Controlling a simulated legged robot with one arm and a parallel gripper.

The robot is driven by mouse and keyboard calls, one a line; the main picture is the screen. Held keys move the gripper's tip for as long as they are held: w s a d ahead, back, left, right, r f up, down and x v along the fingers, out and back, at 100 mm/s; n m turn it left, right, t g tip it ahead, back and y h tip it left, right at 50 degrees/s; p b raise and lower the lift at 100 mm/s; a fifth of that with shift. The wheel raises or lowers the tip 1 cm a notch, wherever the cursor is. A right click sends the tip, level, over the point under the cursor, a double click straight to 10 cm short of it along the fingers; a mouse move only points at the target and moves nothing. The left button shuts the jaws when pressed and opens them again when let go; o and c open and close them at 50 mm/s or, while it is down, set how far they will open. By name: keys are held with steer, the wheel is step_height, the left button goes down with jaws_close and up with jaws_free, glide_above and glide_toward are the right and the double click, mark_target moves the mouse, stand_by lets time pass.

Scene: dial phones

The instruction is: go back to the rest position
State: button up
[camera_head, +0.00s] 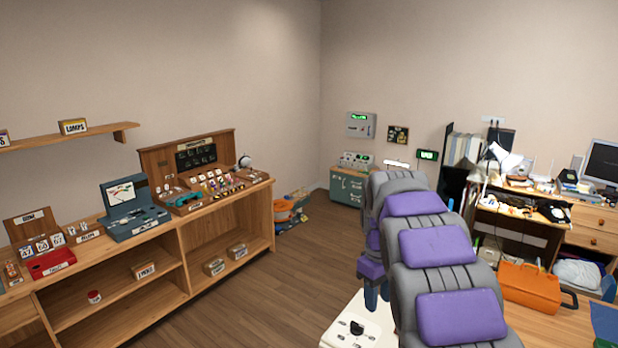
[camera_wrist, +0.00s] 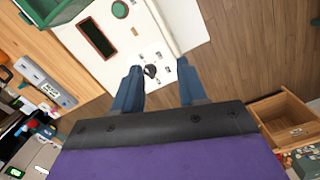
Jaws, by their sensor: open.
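My arm, grey with purple pads, extends down the right half of the head view. Its gripper (camera_head: 372,296) shows there as blue fingers beside the arm, above a white panel (camera_head: 340,339). In the wrist view my gripper (camera_wrist: 158,80) is open, its two blue fingers well apart with nothing held. The white panel (camera_wrist: 135,38) lies beyond them, with a black knob (camera_wrist: 151,71) near the left finger's tip. I cannot tell how far the fingers are from the knob. The knob also shows in the head view (camera_head: 357,327).
A wooden shelf unit (camera_head: 210,231) with several devices stands at left. A cluttered desk (camera_head: 515,222) stands at right, with an orange bag (camera_head: 531,285) in front. In the wrist view an open wooden drawer (camera_wrist: 290,124) is at right. The wooden floor (camera_head: 290,262) between is clear.

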steer(key=s+f+m+b, duration=0.2)
steer(key=s+f, duration=0.2)
steer(key=s, duration=0.9)
steer(key=s+a+f+m+b, duration=0.1)
steer(key=s+f+m+b, duration=0.1)
steer(key=s, duration=1.2)
steer(key=s+f+m+g+b, duration=0.1)
steer(key=s+f, duration=0.4)
steer(key=s, duration=0.8)
steer(key=shift+s+a+f+m+y+b, duration=0.3)
steer(key=shift+a+f+m+b, duration=0.1)
steer(key=shift+m+b, duration=0.5)
